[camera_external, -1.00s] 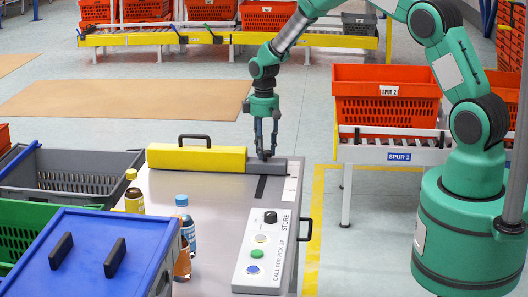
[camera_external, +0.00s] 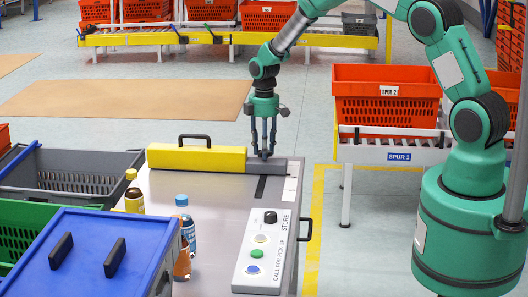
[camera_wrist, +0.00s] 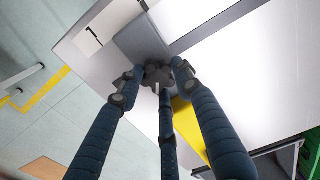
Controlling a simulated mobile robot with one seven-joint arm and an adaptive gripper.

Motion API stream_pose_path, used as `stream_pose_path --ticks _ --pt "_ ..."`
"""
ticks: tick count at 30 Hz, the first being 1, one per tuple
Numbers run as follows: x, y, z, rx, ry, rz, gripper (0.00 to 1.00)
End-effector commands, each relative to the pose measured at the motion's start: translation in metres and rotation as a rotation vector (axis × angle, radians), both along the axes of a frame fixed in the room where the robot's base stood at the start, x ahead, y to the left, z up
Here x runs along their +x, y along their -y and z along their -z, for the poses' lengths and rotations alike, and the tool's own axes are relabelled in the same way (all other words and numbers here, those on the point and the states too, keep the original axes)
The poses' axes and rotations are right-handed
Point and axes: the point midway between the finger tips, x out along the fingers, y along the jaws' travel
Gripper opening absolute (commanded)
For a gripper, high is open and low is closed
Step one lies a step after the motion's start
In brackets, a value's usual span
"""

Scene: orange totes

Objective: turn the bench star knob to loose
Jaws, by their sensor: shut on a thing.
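The dark star knob (camera_wrist: 158,75) sits on a grey block (camera_external: 276,166) at the far end of the bench. A pale mark shows on the knob in the wrist view, on the side facing the lower edge of the picture. My gripper (camera_external: 264,155) points straight down over the block. Its three dark blue fingers are shut around the knob, with the fingertips at its rim in the wrist view (camera_wrist: 157,80). In the external view the fingers largely hide the knob.
A yellow bar (camera_external: 197,159) with a black handle lies left of the block. Bottles (camera_external: 186,225) stand at the bench's left side. A control box (camera_external: 264,252) with a black dial and buttons is at the near right. A blue lid (camera_external: 95,262) and grey tote (camera_external: 72,178) are left.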

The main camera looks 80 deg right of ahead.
Motion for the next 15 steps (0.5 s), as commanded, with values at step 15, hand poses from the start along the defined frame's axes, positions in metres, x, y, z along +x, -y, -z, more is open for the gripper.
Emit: stream_pose_path --ticks 15 --pt "-0.0028 -0.0012 0.0025 0.003 -0.005 0.002 0.45"
